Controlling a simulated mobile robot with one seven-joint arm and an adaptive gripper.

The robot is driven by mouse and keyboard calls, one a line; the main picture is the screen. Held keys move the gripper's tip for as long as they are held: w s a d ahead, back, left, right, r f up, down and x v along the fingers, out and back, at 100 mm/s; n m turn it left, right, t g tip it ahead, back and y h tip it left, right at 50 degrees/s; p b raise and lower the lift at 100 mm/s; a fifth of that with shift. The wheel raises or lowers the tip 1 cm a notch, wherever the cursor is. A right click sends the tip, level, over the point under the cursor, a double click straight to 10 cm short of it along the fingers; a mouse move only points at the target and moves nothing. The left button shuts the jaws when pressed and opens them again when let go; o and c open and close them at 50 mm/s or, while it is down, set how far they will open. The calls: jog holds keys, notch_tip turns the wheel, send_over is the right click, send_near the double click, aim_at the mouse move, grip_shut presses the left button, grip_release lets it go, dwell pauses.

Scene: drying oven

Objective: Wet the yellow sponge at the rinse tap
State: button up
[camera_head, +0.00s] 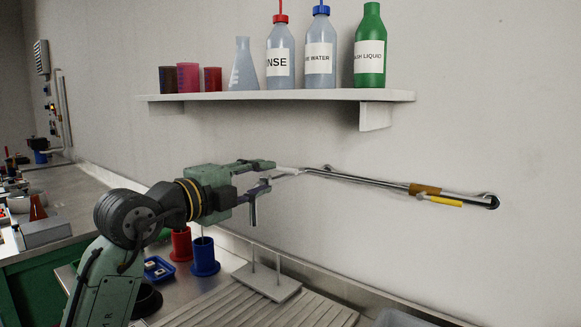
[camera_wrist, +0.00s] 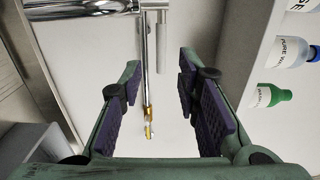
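My gripper (camera_head: 265,178) is level in front of the wall, at the pale left end of the tap. I cannot tell whether they touch. In the wrist view my gripper (camera_wrist: 158,85) has its dark-padded fingers wide apart, and I see nothing clasped between them. I cannot make out the yellow sponge in either view.
A wall shelf (camera_head: 220,97) with labelled bottles and beakers is above my arm. Below stand a red pot (camera_head: 181,244), a blue pot (camera_head: 206,262), a small blue tray (camera_head: 166,276) and a ribbed drainboard (camera_head: 325,313). The wall right of the tap is clear.

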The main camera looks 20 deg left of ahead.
aim_at(283, 171)
jog(key=p+x, duration=0.2)
jog(key=x, duration=0.6)
grip_shut()
dwell(0.7)
